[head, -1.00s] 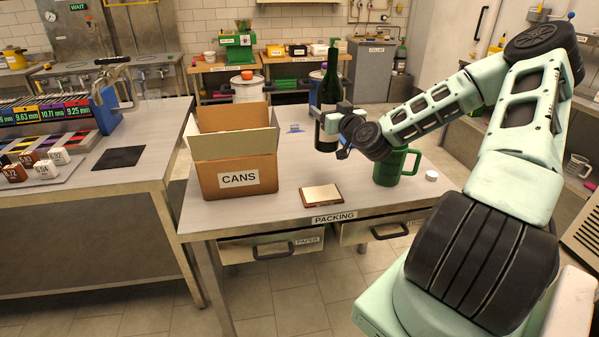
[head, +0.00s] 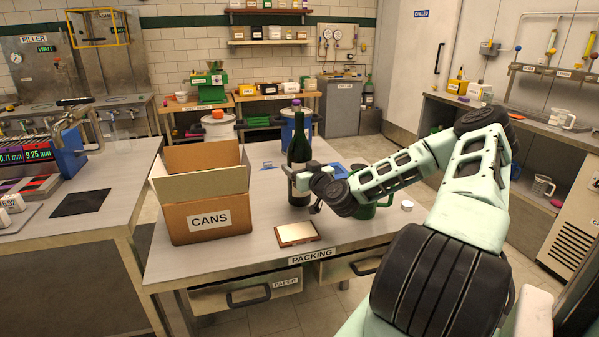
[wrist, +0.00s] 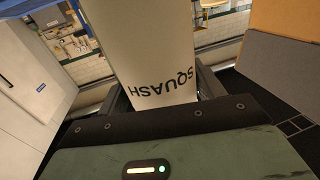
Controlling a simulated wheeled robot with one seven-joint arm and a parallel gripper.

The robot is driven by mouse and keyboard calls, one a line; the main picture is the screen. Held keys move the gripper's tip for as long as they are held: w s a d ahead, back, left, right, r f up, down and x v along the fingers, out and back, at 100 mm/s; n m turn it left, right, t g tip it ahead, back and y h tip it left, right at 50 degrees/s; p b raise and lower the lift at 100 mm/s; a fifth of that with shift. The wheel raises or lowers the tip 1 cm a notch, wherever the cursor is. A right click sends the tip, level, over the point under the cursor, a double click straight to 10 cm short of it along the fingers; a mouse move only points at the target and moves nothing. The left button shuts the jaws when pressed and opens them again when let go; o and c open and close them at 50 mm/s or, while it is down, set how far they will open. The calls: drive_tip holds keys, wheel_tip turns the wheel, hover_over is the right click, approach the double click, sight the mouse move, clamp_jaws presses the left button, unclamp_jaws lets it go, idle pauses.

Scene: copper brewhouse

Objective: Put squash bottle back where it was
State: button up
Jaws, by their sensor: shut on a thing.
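The squash bottle (head: 297,152) is dark green with a purple top and a pale label, upright over the packing table (head: 245,258). In the wrist view its label (wrist: 155,50) reads SQUASH upside down and fills the middle. My gripper (head: 303,180) is shut on the bottle at its label, coming from the right. The bottle's base looks at or just above the tabletop; I cannot tell whether it touches.
An open CANS box (head: 208,218) stands left of the bottle. A small wooden-edged plate (head: 297,233) lies in front. A green mug (head: 370,208) is partly hidden behind my arm, with a white cap (head: 407,205) to its right. A blue item (head: 337,170) shows behind my gripper.

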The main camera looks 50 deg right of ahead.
drive_tip(key=shift+f, duration=0.5)
drive_tip(key=shift+f, duration=0.15)
drive_tip(key=o, duration=1.7)
